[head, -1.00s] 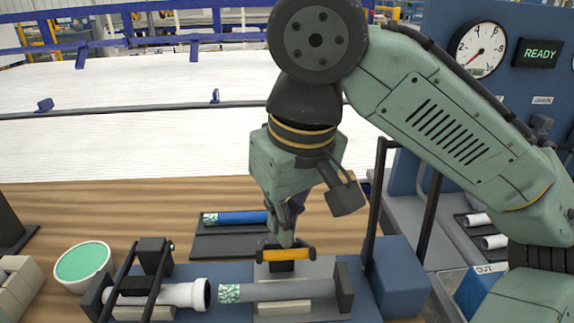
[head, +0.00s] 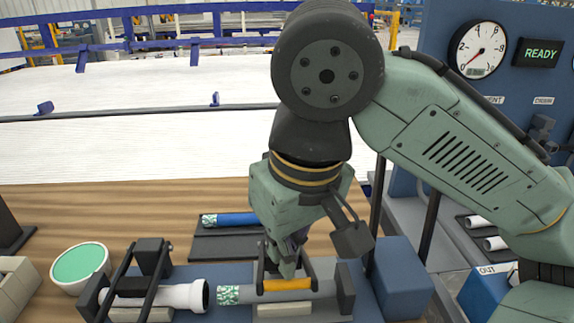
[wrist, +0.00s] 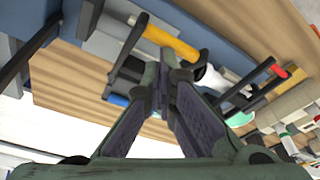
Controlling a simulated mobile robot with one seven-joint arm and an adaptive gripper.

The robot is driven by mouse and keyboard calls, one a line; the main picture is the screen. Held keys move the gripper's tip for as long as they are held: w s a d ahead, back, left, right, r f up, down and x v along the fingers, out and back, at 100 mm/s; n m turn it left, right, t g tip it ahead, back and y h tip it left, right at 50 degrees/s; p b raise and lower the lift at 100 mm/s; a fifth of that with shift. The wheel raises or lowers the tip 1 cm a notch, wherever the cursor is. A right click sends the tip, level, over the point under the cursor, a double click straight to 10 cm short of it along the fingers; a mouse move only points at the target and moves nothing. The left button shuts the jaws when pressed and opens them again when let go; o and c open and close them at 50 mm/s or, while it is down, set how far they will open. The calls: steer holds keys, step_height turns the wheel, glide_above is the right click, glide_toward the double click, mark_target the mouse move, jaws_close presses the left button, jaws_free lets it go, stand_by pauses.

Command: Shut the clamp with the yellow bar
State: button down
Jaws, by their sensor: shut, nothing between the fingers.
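The clamp's yellow bar (head: 287,285) lies low across the grey pipe (head: 322,289), between two dark side arms. It also shows in the wrist view (wrist: 165,38). My gripper (head: 287,272) is shut and empty, with its fingertips just above and behind the bar. In the wrist view the closed fingertips (wrist: 165,78) are close to the bar; I cannot tell whether they touch it. The grey pipe has a speckled green-and-white end facing the white pipe (head: 180,296), with a small gap between them. My fingers hide part of the clamp.
A second clamp with dark arms (head: 153,280) stands over the white pipe at the left. A blue pipe (head: 235,219) lies on a dark tray behind. A green-filled bowl (head: 80,265) is at the left. A blue block (head: 400,290) stands right of the clamp.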

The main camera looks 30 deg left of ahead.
mark_target(288, 282)
steer(key=shift+s+d+f, duration=0.2)
steer(key=shift+s+f, duration=0.05)
steer(key=shift+f, duration=0.1)
steer(key=shift+s+d+f+b, duration=0.25)
steer(key=shift+s+f+b, duration=0.1)
steer(key=shift+f, duration=0.15)
steer(key=shift+s+d+f+b, duration=0.2)
steer(key=shift+s+f, duration=0.1)
steer(key=shift+f, duration=0.15)
steer(key=shift+f, duration=0.1)
steer(key=shift+s+d+f+b, duration=0.2)
steer(key=shift+s+f+b, duration=0.1)
steer(key=shift+f, duration=0.2)
steer(key=shift+s+d+f+b, duration=0.15)
steer(key=shift+f+b, duration=0.15)
steer(key=shift+f, duration=0.2)
